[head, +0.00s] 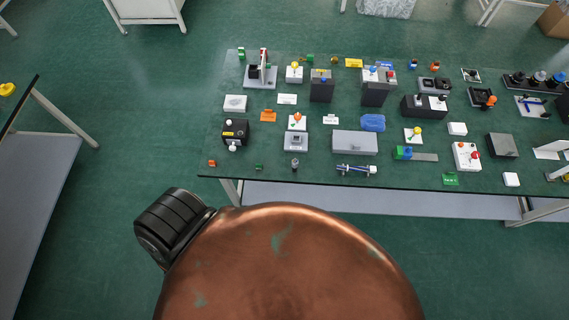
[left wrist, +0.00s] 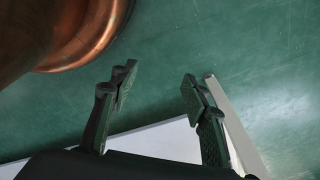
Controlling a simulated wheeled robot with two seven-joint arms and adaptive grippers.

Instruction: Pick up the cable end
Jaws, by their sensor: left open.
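I cannot make out a cable end in either view; the objects on the table (head: 222,140) are small and far off in the head view. My left gripper (left wrist: 158,88) shows in the left wrist view. My right gripper is in neither view.
Many small devices stand in rows on the table, among them a grey box (head: 355,141) and a blue item (head: 373,122). A pale shelf (left wrist: 160,140) and a table leg (left wrist: 237,125) lie beyond my left fingers. Another table (head: 30,170) stands left, with open floor between.

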